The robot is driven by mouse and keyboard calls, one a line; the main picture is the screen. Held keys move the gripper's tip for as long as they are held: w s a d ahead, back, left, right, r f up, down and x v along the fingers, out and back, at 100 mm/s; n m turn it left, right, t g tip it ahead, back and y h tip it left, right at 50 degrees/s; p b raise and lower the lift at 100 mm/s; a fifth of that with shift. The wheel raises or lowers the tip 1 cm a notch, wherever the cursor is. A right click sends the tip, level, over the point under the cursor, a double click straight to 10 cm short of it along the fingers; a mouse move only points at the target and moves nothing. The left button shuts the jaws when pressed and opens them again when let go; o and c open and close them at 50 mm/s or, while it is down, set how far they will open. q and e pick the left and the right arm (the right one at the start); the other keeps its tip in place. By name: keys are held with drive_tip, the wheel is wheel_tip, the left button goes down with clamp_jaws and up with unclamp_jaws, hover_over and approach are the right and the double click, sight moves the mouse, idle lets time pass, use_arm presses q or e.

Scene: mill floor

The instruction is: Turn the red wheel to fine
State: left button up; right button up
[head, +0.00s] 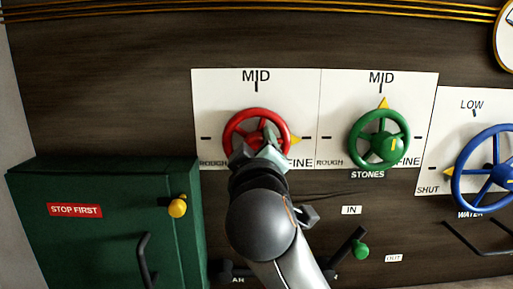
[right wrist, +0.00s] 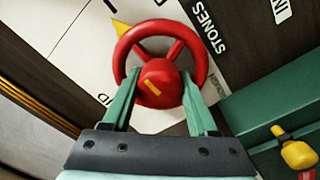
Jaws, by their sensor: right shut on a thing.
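The red wheel (head: 238,122) is mounted on a white panel (head: 218,90) marked ROUGH, MID and FINE. Its yellow pointer (head: 295,139) points right, level with the right-hand tick above FINE. My right gripper (head: 262,146) is at the front of the wheel and covers part of it. In the right wrist view, the two green fingers of the right gripper (right wrist: 160,85) are shut on the red wheel (right wrist: 123,48), one on each side of its hub. The yellow pointer (right wrist: 121,29) shows at the rim there. My left gripper is not in view.
A green wheel (head: 357,125) labelled STONES is close on the right, with a blue wheel (head: 456,185) beyond. A green cabinet (head: 110,240) with a yellow knob (head: 177,206) stands lower left. A lever with a green knob (head: 361,250) is below.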

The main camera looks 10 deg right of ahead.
idle(0.6)
drive_tip(key=o, duration=1.4)
drive_tip(key=shift+c, duration=0.2)
drive_tip(key=shift+s, duration=0.1)
drive_tip(key=s+a+b, duration=0.1)
drive_tip(key=s+a, duration=0.1)
drive_tip(key=s, duration=1)
drive_tip(key=shift+a, duration=0.25)
drive_tip(key=shift+s+f, duration=0.1)
drive_tip(key=shift+f, duration=0.05)
